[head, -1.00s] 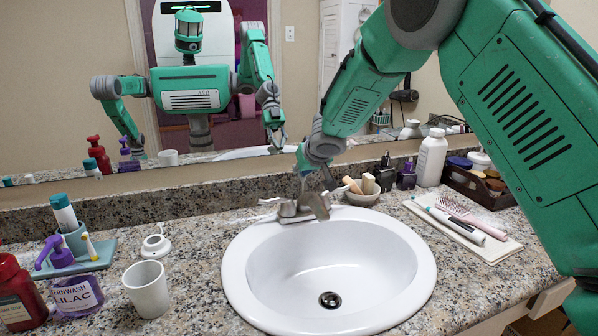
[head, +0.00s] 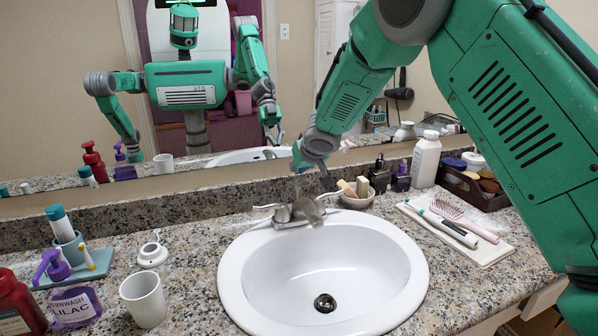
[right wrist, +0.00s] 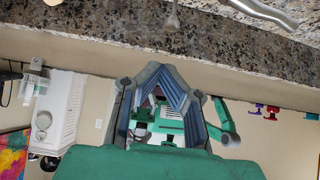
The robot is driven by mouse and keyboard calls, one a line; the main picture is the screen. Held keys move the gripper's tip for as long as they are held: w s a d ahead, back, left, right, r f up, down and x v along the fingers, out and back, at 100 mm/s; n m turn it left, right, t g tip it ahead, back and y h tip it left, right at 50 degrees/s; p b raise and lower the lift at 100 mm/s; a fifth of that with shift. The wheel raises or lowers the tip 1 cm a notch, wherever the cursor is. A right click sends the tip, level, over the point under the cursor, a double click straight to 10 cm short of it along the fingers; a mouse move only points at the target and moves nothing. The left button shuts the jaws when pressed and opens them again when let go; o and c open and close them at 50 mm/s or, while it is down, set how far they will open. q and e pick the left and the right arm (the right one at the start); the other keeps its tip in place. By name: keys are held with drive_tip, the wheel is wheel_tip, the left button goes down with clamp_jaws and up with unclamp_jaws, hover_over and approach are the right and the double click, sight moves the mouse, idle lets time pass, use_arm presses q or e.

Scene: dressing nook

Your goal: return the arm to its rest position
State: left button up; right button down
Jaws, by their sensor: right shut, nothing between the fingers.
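My right arm comes in from the upper right of the head view, its green forearm (head: 352,97) angled down to the left. My right gripper (head: 327,183) hangs just behind the faucet (head: 303,210), near the back of the counter; its fingers are small and partly blurred there. In the right wrist view the blue-grey fingers of this gripper (right wrist: 158,68) meet at the tips, shut and empty. My left gripper is not directly in view; only a reflected left arm shows in the mirror (head: 60,70).
The white sink (head: 260,285) fills the middle. A white cup (head: 145,296) and bottles stand left.

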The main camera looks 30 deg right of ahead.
drive_tip(key=v, duration=1)
drive_tip(key=shift+p, duration=0.45)
